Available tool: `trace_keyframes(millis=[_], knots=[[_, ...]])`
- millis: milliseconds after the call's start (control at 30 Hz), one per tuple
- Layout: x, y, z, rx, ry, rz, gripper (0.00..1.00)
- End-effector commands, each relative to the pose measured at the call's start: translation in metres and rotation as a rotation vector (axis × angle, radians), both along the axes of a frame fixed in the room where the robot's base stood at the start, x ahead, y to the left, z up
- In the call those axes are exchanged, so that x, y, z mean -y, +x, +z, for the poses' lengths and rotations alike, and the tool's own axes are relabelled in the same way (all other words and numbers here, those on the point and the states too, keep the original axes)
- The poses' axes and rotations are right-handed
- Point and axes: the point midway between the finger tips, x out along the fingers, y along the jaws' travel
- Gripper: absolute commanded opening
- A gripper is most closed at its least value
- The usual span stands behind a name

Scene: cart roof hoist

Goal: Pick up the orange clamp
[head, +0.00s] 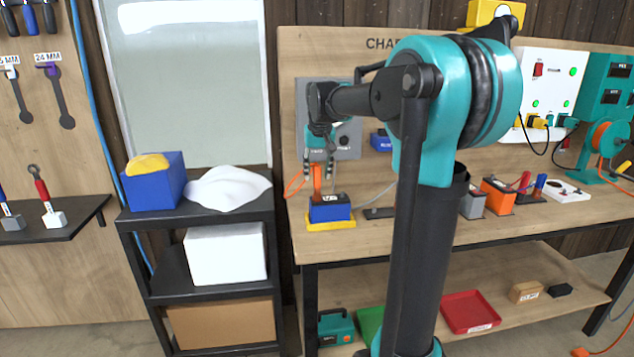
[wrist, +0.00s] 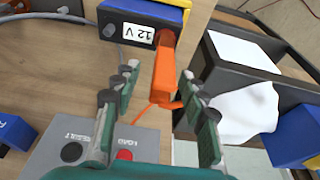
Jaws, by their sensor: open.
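The orange clamp (head: 317,181) stands up from one end of the blue 12 V battery (head: 330,212), which has a yellow base, on the workbench. In the wrist view the orange clamp (wrist: 165,75) lies between the finger pads, beside the white "12 V" label of the battery (wrist: 120,17). My gripper (head: 319,170) is above the battery, pointing down, its fingers spread on both sides of the clamp's upper part. In the wrist view my gripper (wrist: 159,88) is open, with gaps on both sides of the clamp. The clamp's lower tip on the battery is hard to see.
A grey charger panel (head: 345,140) stands just behind the clamp. An orange cable (head: 293,188) runs left of it. A black shelf unit (head: 205,222) with a white cloth (head: 228,188) and a blue bin (head: 155,188) stands to the left. More batteries stand along the bench to the right.

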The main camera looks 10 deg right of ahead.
Motion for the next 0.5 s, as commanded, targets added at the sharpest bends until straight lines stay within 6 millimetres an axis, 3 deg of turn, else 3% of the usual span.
trace_keyframes(millis=[200, 500], knots=[[-0.002, 0.007, -0.028, 0.000, 0.000, 0.000, 0.43], [-0.002, 0.008, -0.034, 0.000, 0.000, 0.000, 0.43]])
